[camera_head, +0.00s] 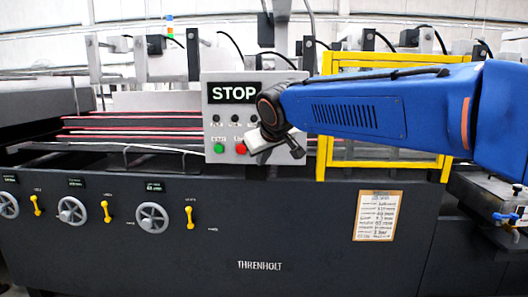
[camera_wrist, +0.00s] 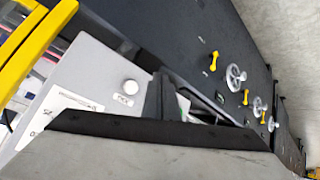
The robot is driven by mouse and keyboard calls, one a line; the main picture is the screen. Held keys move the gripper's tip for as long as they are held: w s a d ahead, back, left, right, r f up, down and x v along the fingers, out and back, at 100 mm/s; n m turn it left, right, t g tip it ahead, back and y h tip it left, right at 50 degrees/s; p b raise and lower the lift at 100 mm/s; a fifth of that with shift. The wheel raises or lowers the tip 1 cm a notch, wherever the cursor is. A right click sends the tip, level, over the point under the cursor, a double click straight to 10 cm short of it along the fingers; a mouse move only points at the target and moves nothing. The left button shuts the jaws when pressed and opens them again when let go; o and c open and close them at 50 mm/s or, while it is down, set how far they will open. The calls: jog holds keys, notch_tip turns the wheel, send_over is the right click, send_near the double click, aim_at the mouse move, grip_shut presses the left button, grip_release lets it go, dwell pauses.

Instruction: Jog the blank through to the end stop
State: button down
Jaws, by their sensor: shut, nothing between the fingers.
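The folder gluer's grey control panel (camera_head: 213,122) stands upright at the middle of the machine, with a black display (camera_head: 234,93) reading STOP. Under it are a row of small dark controls, a green button (camera_head: 219,148) and a red button (camera_head: 241,148). My gripper (camera_head: 290,148) is shut and empty, in front of the panel's lower right edge. In the wrist view the panel's face (camera_wrist: 88,75) shows at the left, with a pale round button (camera_wrist: 130,87) near the dark fingers (camera_wrist: 165,98). Contact cannot be told. I cannot pick out the blank for certain.
Red-edged belts (camera_head: 130,131) run left of the panel. A yellow guard frame (camera_head: 321,155) stands to its right, behind my blue arm. Handwheels (camera_head: 152,217) and yellow levers (camera_head: 190,217) line the dark front, with a paper sheet (camera_head: 377,216) at the right.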

jog(key=w, duration=0.7)
jog(key=shift+w+d, duration=0.15)
jog(key=shift+w, duration=0.15)
dwell(1.9)
jog(key=shift+w, duration=0.25)
